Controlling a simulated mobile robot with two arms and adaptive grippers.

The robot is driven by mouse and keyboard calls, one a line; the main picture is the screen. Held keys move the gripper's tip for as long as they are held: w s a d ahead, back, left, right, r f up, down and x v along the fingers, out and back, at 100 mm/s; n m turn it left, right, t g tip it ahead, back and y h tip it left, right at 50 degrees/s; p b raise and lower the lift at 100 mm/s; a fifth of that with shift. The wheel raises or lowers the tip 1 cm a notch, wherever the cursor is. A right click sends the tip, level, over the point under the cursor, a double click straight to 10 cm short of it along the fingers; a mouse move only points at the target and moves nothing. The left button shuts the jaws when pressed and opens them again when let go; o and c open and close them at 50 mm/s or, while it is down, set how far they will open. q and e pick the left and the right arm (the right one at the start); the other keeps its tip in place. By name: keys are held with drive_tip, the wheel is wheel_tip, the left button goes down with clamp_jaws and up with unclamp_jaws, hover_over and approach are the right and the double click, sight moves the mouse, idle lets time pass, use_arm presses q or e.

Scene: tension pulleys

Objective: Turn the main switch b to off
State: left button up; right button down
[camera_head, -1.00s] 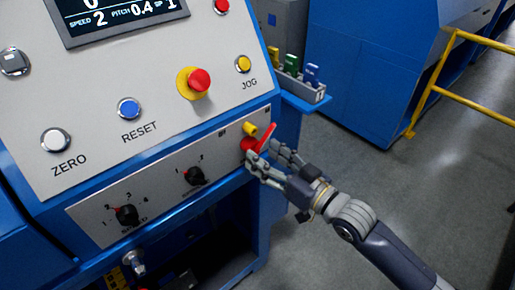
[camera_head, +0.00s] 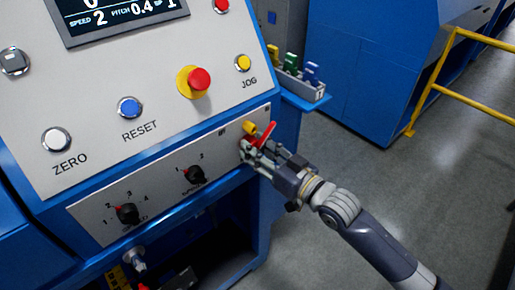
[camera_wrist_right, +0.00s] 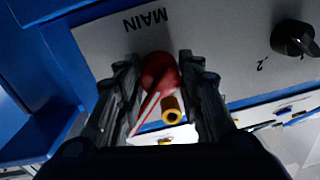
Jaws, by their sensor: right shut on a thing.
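The main switch b is a red knob with a red lever (camera_head: 266,134) at the right end of the lower grey panel. In the head view the lever tilts up and to the right. My right gripper (camera_head: 255,151) is at the knob, shut on it, with its arm coming from the lower right. In the right wrist view the red switch (camera_wrist_right: 160,72) sits between the two dark fingers, with the word MAIN beside it. A yellow cylinder (camera_head: 250,128) sits just by the switch. The fingers partly hide the knob. My left gripper is not in view.
Black rotary knobs (camera_head: 194,174) (camera_head: 127,213) are further left on the same panel. Above are a red mushroom button on yellow (camera_head: 199,80), a blue RESET button (camera_head: 130,108) and a JOG button (camera_head: 243,63). A yellow railing (camera_head: 436,77) stands right; floor between is clear.

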drive_tip(key=shift+r+n, duration=0.1)
drive_tip(key=shift+n, duration=0.2)
drive_tip(key=shift+r+n+p, duration=0.1)
drive_tip(key=shift+n+p, duration=0.95)
drive_tip(key=shift+n, duration=0.15)
drive_tip(key=shift+n+p, duration=0.95)
drive_tip(key=shift+n, duration=0.95)
drive_tip(key=shift+h, duration=0.3)
drive_tip(key=c, duration=1.1)
unclamp_jaws()
